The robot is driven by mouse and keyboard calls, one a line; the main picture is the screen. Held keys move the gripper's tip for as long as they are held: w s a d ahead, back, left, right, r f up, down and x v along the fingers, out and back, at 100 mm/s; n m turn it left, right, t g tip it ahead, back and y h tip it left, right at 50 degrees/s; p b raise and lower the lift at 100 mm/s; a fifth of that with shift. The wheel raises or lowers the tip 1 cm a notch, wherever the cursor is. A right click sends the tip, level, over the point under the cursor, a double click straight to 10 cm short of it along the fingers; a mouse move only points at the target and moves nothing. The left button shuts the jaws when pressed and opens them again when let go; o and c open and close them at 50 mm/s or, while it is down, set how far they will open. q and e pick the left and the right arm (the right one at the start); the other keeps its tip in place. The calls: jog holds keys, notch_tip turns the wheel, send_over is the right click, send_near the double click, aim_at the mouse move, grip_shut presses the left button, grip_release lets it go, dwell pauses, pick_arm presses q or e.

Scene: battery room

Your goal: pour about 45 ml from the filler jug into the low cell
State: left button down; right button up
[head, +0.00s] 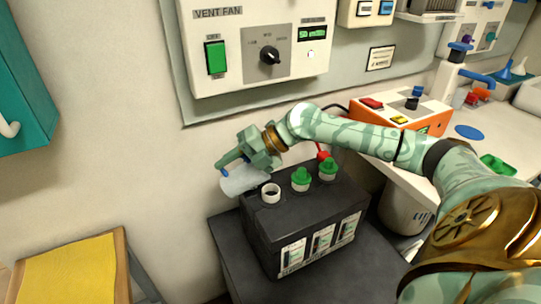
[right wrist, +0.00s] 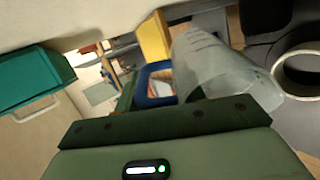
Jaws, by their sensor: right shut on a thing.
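The black battery (head: 300,225) stands on a dark stand, with level windows on its front. Its left cell opening (head: 271,193) is an uncapped white ring, also in the right wrist view (right wrist: 300,70). The other two cells wear green caps (head: 300,179). My right gripper (head: 236,162) is shut on the blue handle of the translucent filler jug (head: 240,182). The jug is tipped over on its side, its mouth end beside and close to the open ring. In the right wrist view the jug (right wrist: 212,72) points toward the ring. I cannot make out a stream. My left gripper is not in view.
A vent fan panel (head: 262,45) is on the wall behind. An orange device (head: 400,115) stands on the bench at right, with a red lead (head: 323,155) near the battery. A yellow-topped stool (head: 70,270) is at lower left and a teal cabinet (head: 25,85) at upper left.

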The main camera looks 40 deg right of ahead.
pick_arm(q)
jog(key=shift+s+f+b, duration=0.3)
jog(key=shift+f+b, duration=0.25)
jog(key=shift+b, duration=0.05)
pick_arm(e)
jog(key=shift+s+d+r+t+y, duration=0.1)
jog(key=shift+d+r+t+y, duration=0.15)
jog(key=shift+r+y, duration=0.2)
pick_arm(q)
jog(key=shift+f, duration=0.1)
pick_arm(e)
jog(key=shift+a, duration=0.1)
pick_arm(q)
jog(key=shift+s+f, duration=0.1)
pick_arm(e)
jog(key=shift+w+a+t, duration=0.25)
jog(key=shift+w+a, duration=0.1)
jog(key=shift+w, duration=0.05)
pick_arm(q)
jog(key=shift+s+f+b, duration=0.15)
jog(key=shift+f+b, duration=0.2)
jog(key=shift+b, duration=0.2)
pick_arm(e)
jog(key=shift+s+d+f+t+y, duration=0.2)
jog(key=shift+t+y, duration=0.1)
jog(key=shift+y, duration=0.35)
dwell(0.8)
jog(key=shift+w+r, duration=0.1)
